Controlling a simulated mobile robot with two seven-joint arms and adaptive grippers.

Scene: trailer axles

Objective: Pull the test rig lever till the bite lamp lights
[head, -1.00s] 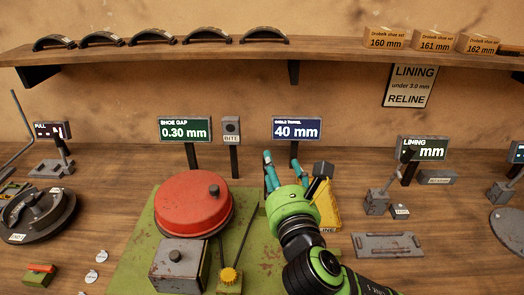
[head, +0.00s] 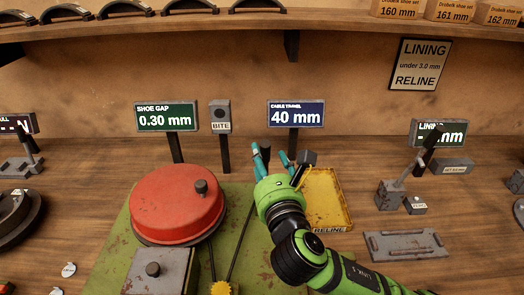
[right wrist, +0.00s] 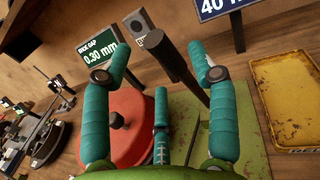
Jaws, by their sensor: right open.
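The test rig's lever (right wrist: 172,62), a dark bar with a black grip, stands tilted in the right wrist view, showing between my spread fingers. In the head view my gripper mostly hides it. My right gripper (head: 271,156) is open, with teal fingers, above the right part of the green rig plate (head: 118,262). It also shows in the right wrist view (right wrist: 160,62); I cannot tell whether a finger touches the lever. The bite lamp (head: 220,113) is dark. The shoe gap display (head: 166,118) reads 0.30 mm and the cable travel display (head: 296,115) 40 mm. My left gripper is out of view.
A red drum (head: 175,205) sits on the plate left of my gripper. A yellow reline tray (head: 338,205) lies close to its right. A grey flat plate (head: 405,245) and a lining gauge (head: 395,190) stand farther right. A shelf (head: 340,25) crosses the back wall.

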